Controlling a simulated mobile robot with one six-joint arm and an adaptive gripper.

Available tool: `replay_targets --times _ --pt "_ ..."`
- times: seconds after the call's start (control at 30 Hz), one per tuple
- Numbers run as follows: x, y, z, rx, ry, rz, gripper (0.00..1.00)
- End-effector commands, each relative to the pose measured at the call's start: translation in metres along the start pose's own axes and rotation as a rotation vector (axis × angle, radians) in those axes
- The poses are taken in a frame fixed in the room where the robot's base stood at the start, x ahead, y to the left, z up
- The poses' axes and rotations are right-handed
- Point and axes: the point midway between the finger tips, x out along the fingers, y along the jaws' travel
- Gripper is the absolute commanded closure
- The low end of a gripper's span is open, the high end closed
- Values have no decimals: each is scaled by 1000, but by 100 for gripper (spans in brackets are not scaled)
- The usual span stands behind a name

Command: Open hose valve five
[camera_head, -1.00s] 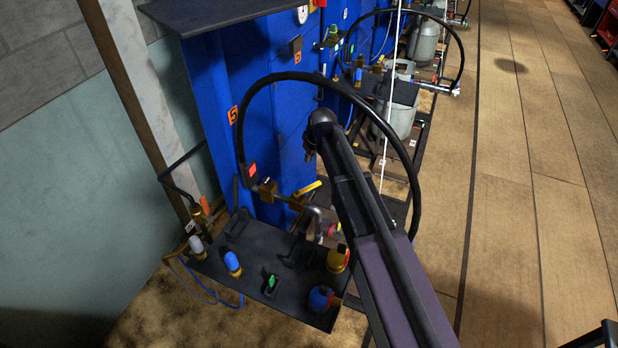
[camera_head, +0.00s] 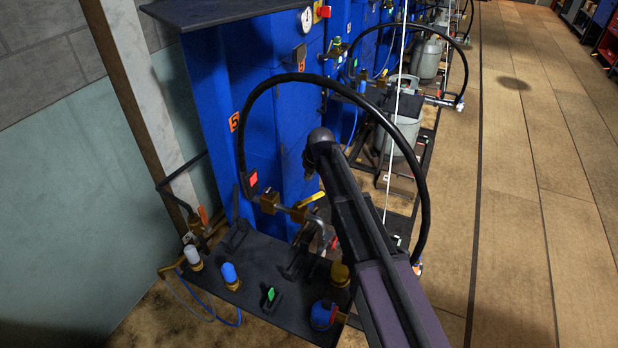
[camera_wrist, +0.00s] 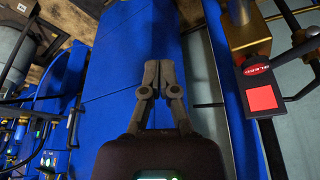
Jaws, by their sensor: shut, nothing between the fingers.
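The station with an orange 5 label (camera_head: 235,121) is a blue cabinet (camera_head: 280,120) at the centre left. A brass valve with a yellow lever (camera_head: 312,199) sits low in front of it, on a short pipe line. In the wrist view, my gripper (camera_wrist: 160,75) is shut and empty, in front of the blue panel. The red square (camera_wrist: 262,98) on a dark block is to its right, apart from the fingers. In the head view my arm hides part of the valve area, and my fingertips are not clear.
A dark metal shelf (camera_head: 225,300) in front holds a blue-capped fitting (camera_head: 229,273), a white-capped fitting (camera_head: 192,256) and a green-marked block (camera_head: 270,297). Grey gas cylinders (camera_head: 405,125) stand further back. A wall and post are at left. Open floor lies right.

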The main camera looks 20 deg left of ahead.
Motion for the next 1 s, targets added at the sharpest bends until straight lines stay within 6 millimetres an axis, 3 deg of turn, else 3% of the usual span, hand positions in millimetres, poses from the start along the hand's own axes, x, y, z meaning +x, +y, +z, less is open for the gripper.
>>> replay_targets --times 0.5,0.7,1.0 --pt "47 -1 0 -2 0 0 100" --pt "34 -2 25 0 0 0 100" --pt "29 -2 37 -2 0 -1 100"
